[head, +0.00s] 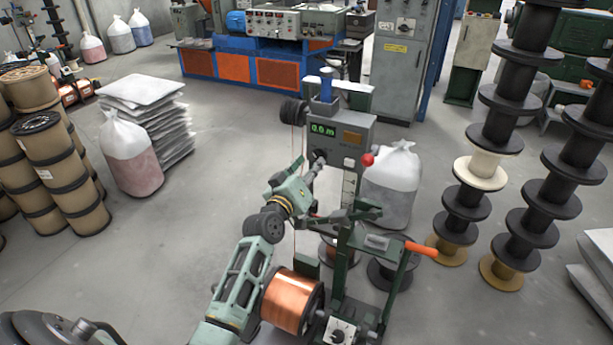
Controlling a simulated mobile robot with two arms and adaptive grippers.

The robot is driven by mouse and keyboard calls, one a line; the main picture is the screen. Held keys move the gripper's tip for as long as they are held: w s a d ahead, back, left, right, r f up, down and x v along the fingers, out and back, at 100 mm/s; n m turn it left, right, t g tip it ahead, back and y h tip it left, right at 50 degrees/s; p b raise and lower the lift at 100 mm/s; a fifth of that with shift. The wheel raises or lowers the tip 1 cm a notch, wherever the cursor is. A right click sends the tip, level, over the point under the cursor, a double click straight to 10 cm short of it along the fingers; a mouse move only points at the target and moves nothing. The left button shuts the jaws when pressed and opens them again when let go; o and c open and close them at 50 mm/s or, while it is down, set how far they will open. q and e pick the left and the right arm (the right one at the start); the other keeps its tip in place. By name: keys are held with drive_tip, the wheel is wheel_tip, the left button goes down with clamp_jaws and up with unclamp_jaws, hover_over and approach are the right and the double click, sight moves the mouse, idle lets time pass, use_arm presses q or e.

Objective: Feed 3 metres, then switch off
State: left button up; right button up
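The metering machine is a grey box (349,138) on a post, with a green display (322,129) that seems to read 0.0 m; the middle digit is small. A red ball knob (367,160) is at its right side. A copper spool (292,300) lies on its side in the green stand (345,262), below the machine. A thin copper-coloured wire (293,200) runs up to a dark roller (293,112). My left gripper (317,164) is at the lower left of the box front, by a small dark knob (320,156). Its fingers are too small to judge. My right gripper is out of view.
An orange handle (421,249) sticks out right from the stand. A white sack (392,187) stands behind it. Stacks of black spools (535,145) are at the right, tan spools (62,170) at the left. The floor at left centre is clear.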

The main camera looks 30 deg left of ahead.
use_arm(q)
drive_tip(key=shift+w+a+b, duration=0.1)
drive_tip(key=shift+w+b, duration=0.65)
drive_tip(key=shift+w, duration=1.35)
drive_tip(key=shift+c, duration=0.2)
